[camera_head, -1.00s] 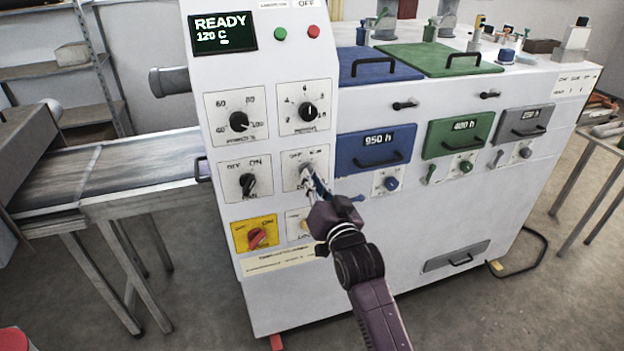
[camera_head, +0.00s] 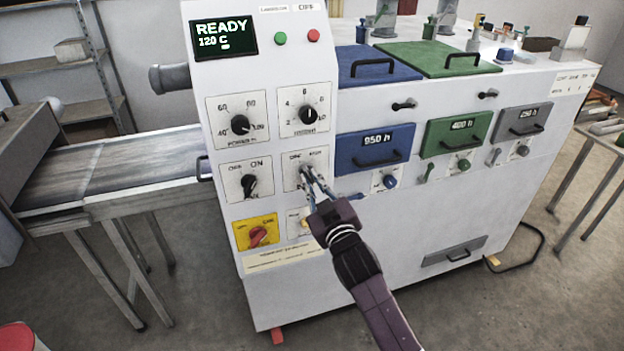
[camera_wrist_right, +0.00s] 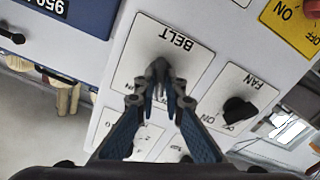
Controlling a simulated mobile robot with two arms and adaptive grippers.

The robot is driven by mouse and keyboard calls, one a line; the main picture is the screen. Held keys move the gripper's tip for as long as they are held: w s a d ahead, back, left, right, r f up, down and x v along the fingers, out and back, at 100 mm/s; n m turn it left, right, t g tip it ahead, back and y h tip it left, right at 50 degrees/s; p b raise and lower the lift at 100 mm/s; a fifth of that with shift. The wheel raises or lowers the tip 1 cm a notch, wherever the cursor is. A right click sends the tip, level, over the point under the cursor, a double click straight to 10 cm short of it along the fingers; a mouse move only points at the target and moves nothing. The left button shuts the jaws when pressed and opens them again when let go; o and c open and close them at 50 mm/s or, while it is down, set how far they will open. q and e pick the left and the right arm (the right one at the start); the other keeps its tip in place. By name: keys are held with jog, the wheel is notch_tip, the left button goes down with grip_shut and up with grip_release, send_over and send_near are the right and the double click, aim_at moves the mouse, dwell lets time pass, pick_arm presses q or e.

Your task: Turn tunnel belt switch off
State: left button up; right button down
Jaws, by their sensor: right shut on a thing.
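The belt switch plate (camera_head: 293,183) is white and sits on the front of the control panel, just right of the fan switch (camera_head: 248,185). In the right wrist view the plate (camera_wrist_right: 136,55) appears upside down with the word BELT. My right gripper (camera_head: 308,178) is shut on the belt switch knob at the plate's middle. In the right wrist view its fingertips (camera_wrist_right: 158,78) meet around the knob and hide most of it, so its exact setting is unclear. My left gripper is not in view.
A yellow plate with a red switch (camera_head: 257,236) is below the fan switch. Two dials (camera_head: 240,122) are above, under a READY 120 C display (camera_head: 224,37). Blue (camera_head: 374,150), green and grey drawers are on the right. A conveyor (camera_head: 120,165) extends left.

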jog(key=shift+n, duration=0.6)
jog(key=c, duration=2)
grip_release()
jog(key=shift+s, duration=0.1)
jog(key=v, duration=1.2)
